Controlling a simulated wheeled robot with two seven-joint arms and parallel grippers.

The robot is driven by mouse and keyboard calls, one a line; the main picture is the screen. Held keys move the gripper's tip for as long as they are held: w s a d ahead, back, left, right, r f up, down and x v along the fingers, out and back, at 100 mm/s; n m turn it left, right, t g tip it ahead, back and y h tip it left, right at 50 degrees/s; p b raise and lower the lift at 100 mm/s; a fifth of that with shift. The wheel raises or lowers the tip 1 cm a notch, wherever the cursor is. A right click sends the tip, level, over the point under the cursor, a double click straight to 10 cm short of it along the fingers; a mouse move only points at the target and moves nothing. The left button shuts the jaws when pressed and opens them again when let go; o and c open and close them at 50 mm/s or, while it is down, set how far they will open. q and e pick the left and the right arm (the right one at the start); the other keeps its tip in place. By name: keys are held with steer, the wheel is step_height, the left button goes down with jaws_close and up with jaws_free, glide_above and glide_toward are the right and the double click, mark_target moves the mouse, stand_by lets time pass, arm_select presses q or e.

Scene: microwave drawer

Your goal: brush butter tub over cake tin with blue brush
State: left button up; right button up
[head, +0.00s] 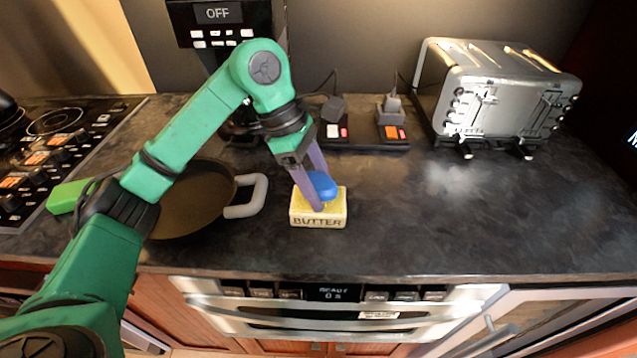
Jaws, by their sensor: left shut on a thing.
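The butter tub (335,218), a small yellow block-shaped tub marked BUTTER, stands on the dark counter near its front edge. My left gripper (315,196) comes down over the tub from above, shut on the blue brush (323,184). The brush's rounded blue part shows between and behind the purple fingers; its lower end is hidden, and I cannot tell whether it touches the butter. The cake tin (190,207) looks like a round dark pan with a brown inside and a grey loop handle. It sits left of the tub, partly behind my left arm. My right gripper is out of view.
A silver toaster (505,95) stands at the back right. A power strip (365,146) with plugs lies behind the tub. A coffee machine (222,20) is at the back, and a cooktop (60,140) at the left. The counter right of the tub is clear.

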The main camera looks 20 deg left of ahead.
mark_target(318, 181)
arm_select(q)
steer(key=shift+r+p, duration=2.8)
steer(key=shift+r, duration=0.7)
steer(key=shift+f, duration=0.1)
